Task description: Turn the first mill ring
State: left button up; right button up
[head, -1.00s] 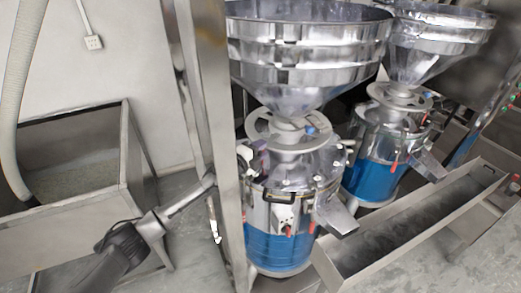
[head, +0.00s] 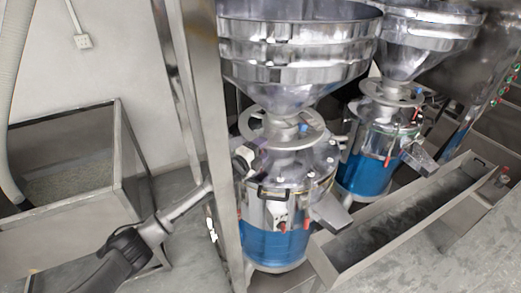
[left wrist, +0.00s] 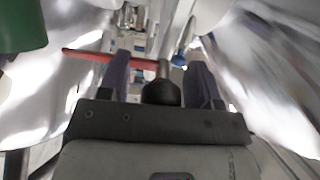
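The first mill is the nearer one, with a steel hopper (head: 297,45) on top and a blue lower body (head: 275,245). Its grey ring (head: 252,125) surrounds the neck under the hopper, and a small blue knob (head: 303,129) shows at the ring's right side. My left gripper (head: 257,155) is at the mill's left side, just below the ring, partly hidden by clutter; contact is unclear. In the left wrist view its two purplish fingers (left wrist: 160,78) stand apart. A dark round knob (left wrist: 161,92) and a red bar (left wrist: 95,54) show between and beyond them. My right gripper is not in view.
A steel post (head: 212,120) stands left of the mill, in front of my left arm. A second mill (head: 367,175) stands behind right. A long steel trough (head: 405,215) lies at right, and an open steel bin (head: 75,180) stands at left.

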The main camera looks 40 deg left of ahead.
pick_arm(q)
jog(key=shift+s+a, duration=0.15)
jog(key=shift+s, duration=0.25)
jog(key=s+a, duration=0.1)
jog(key=s, duration=1.2)
